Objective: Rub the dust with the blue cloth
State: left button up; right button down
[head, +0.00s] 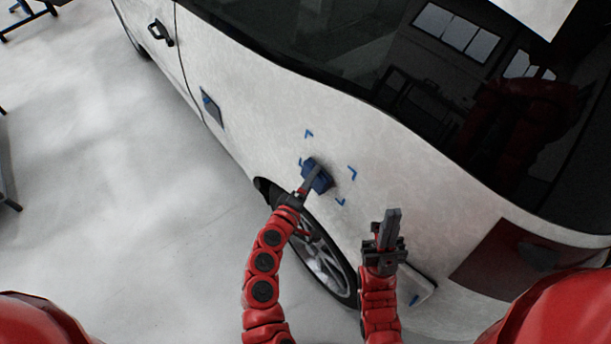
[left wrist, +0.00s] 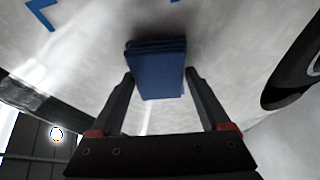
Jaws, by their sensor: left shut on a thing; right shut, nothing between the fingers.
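The blue cloth (head: 317,176) is a folded dark blue pad against the white side of the car, above the rear wheel. My left gripper (head: 308,184) is shut on it; the left wrist view shows the cloth (left wrist: 157,70) between the two fingers (left wrist: 160,92). The cloth lies inside an area marked by blue corner marks (head: 352,172). Dust cannot be clearly told apart from the mottled white panel (head: 250,120). My right gripper (head: 391,228) is shut and empty, pointing up in front of the panel, to the right of the wheel.
The car's rear wheel (head: 325,262) sits below the left gripper. A dark window (head: 330,50) runs above the panel. A red tail light (head: 510,262) is at right. The floor (head: 110,170) at left is clear.

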aim_at(304, 173)
pick_arm(q)
jog(key=shift+s+d, duration=0.25)
jog(key=shift+s, duration=0.1)
jog(key=shift+d+f, duration=0.1)
jog(key=shift+d, duration=0.05)
jog(key=shift+w+a+b, duration=0.8)
jog(key=shift+w+a, duration=0.1)
jog(key=shift+w, duration=0.25)
jog(key=shift+w+a, duration=0.3)
jog(key=shift+w, duration=0.15)
jog(key=shift+s+a, duration=0.3)
jog(key=shift+a, duration=0.1)
jog(key=shift+s+a+r+b, duration=0.35)
jog(key=shift+s+a, duration=0.4)
jog(key=shift+a, duration=0.15)
jog(key=shift+s+a+r+b, duration=0.2)
jog(key=shift+s+a+r, duration=0.1)
jog(key=shift+s+a, duration=0.5)
jog(key=shift+w+a, duration=0.1)
